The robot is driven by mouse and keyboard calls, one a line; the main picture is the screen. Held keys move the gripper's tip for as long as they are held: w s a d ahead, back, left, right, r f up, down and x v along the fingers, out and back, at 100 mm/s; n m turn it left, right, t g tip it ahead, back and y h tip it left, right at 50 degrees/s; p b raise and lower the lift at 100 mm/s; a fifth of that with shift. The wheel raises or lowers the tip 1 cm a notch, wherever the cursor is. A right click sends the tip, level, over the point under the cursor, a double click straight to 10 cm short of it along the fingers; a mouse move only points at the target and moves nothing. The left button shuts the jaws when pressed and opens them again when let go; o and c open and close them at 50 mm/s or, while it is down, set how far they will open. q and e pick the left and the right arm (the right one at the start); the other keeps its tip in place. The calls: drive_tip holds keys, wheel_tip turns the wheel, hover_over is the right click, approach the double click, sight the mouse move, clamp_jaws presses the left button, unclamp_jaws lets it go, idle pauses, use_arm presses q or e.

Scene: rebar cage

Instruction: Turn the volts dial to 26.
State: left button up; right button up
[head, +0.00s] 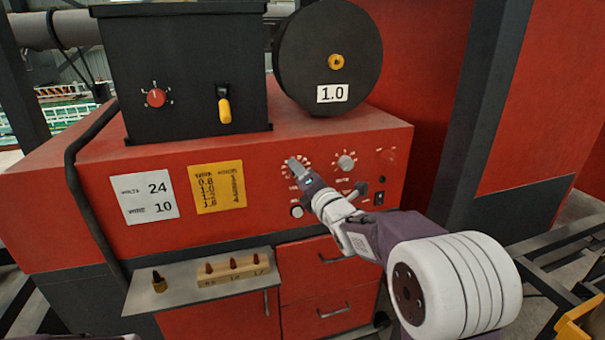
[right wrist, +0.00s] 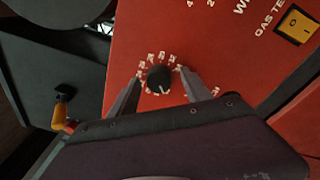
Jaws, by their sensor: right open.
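The volts dial (right wrist: 159,79) is a small black knob with a pale pointer line, ringed by white numbers on the red panel, in the right wrist view. Its pointer seems to face down and slightly right there; I cannot read which number it marks. My right gripper (right wrist: 161,72) is open, with one finger on each side of the knob; I cannot tell whether they touch it. A white card (head: 145,196) reads volts 24 and wire 10. My left gripper is not in view.
To the right are a second dial (head: 346,161) and a red knob (head: 388,156). A small knob (head: 296,211) and a black switch (head: 378,198) sit lower. A shelf (head: 200,288) with nozzles juts out below. A black box (head: 185,75) and a spool (head: 328,55) stand on top.

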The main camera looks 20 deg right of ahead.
drive_tip(key=shift+a, duration=0.15)
clamp_jaws()
drive_tip(key=shift+a+m+t+h+b, duration=0.15)
drive_tip(key=shift+m+h+b, duration=0.45)
drive_tip(key=shift+m+b, duration=3.15)
drive_tip(key=shift+m+t+h+b, duration=0.1)
drive_tip(key=shift+m+h+b, duration=0.6)
drive_tip(key=shift+m, duration=6.1)
drive_tip(key=shift+a+m+t+h+b, duration=0.15)
drive_tip(key=shift+m+h+b, duration=0.35)
drive_tip(key=shift+m+b, duration=3.3)
drive_tip(key=shift+f+m+p, duration=0.1)
drive_tip(key=shift+m+p, duration=1.4)
drive_tip(key=shift+m, duration=0.25)
unclamp_jaws()
drive_tip(key=shift+d, duration=0.1)
